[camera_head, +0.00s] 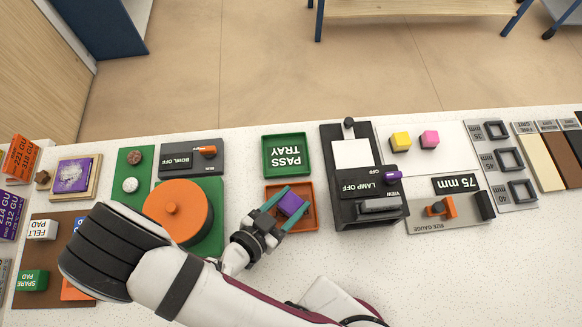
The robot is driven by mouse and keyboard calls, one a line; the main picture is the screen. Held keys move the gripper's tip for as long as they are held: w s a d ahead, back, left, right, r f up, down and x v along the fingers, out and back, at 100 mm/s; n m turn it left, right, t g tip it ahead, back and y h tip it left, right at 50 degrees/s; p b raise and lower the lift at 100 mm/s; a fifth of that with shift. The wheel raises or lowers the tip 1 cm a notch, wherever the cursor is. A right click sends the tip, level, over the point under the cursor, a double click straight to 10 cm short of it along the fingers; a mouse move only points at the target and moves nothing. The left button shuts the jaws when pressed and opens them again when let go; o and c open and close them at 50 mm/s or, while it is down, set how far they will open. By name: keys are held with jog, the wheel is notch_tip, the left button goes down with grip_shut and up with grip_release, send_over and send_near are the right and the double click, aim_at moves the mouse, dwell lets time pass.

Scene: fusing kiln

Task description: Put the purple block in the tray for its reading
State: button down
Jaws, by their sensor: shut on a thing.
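My gripper (293,203) has teal fingers and is shut on the purple block (291,205). The block is over or inside the small orange tray (309,226); I cannot tell its height above the tray floor. The fingers and block cover much of this tray, and any label on it is hidden. The green tray marked PASS TRAY (287,172) lies just behind the orange one and is empty. A display (458,184) at the right reads 75 mm, above the size gauge (430,222) with its orange slider.
The dark lamp viewer (345,212), marked LAMP OFF, stands right of the trays. A yellow block (401,141) and a pink block (429,139) sit on a white sheet (450,160). The orange round wheel (178,212) and the BOWL OFF box (190,159) are at left.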

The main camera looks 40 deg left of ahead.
jog(key=shift+c, duration=1.1)
grip_release()
jog(key=shift+f, duration=0.15)
jog(key=shift+s+r, duration=0.2)
jog(key=shift+r, duration=0.05)
jog(key=v, duration=1.1)
jog(key=shift+s, duration=0.35)
